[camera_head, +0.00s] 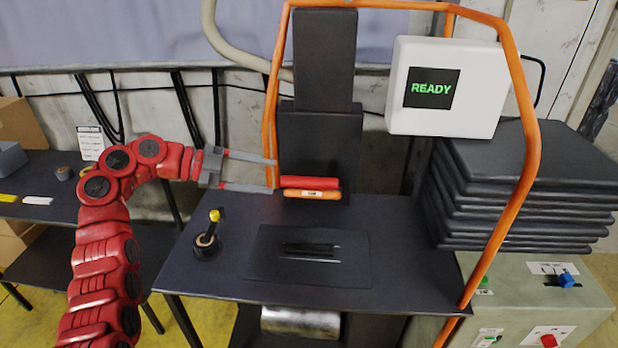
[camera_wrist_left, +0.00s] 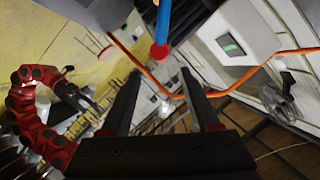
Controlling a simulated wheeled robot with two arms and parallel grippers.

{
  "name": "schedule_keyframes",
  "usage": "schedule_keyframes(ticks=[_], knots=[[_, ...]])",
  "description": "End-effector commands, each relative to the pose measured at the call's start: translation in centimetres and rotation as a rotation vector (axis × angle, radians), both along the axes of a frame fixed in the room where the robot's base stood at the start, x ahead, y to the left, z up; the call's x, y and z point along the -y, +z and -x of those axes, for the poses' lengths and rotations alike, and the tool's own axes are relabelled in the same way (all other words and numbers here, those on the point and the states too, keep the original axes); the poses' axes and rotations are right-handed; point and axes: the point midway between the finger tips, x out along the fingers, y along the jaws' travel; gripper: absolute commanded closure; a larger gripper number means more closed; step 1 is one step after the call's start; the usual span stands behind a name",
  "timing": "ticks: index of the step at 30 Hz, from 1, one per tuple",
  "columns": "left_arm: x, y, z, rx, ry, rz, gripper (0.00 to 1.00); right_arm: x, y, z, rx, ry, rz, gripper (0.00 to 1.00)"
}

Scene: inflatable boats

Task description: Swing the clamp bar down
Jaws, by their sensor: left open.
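A red bar (camera_head: 310,183) lies level just above an orange bar (camera_head: 312,195) with a small white label, at the back of the dark bench and in front of a black upright plate (camera_head: 320,135). I cannot tell which of the two is the clamp bar. My left gripper (camera_head: 274,175) points right at their left ends with its fingers apart, and I cannot tell whether it touches them.
An orange tube frame (camera_head: 530,130) arches over the bench (camera_head: 215,270). A white box (camera_head: 450,115) reading READY hangs at the right, above stacked black slabs (camera_head: 520,195).

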Motion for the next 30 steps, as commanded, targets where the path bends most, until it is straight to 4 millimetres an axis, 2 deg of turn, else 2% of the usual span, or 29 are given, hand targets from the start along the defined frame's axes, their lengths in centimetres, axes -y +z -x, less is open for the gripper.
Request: schedule_keyframes(ticks=[6,13,18,26,27,30], knots=[[5.0,-1.2,-1.2,0.001,0.0,0.005,0.38,0.0,1.6,0.0,0.0,0.0,0.0,0.31],[8.5,-2.5,-2.3,0.0,0.004,0.004,0.38,0.0,2.6,0.0,0.0,0.0,0.0,0.31],[9.6,-3.1,-2.6,-0.002,0.004,0.001,0.38,0.0,2.8,0.0,0.0,0.0,0.0,0.31],[9.8,-3.2,-2.6,0.0,0.005,0.001,0.38,0.0,2.8,0.0,0.0,0.0,0.0,0.31],[9.8,-3.2,-2.6,0.001,0.004,0.001,0.4,0.0,2.8,0.0,0.0,0.0,0.0,0.31],[9.8,-3.2,-2.6,0.0,0.005,0.001,0.58,0.0,2.8,0.0,0.0,0.0,0.0,0.31]])
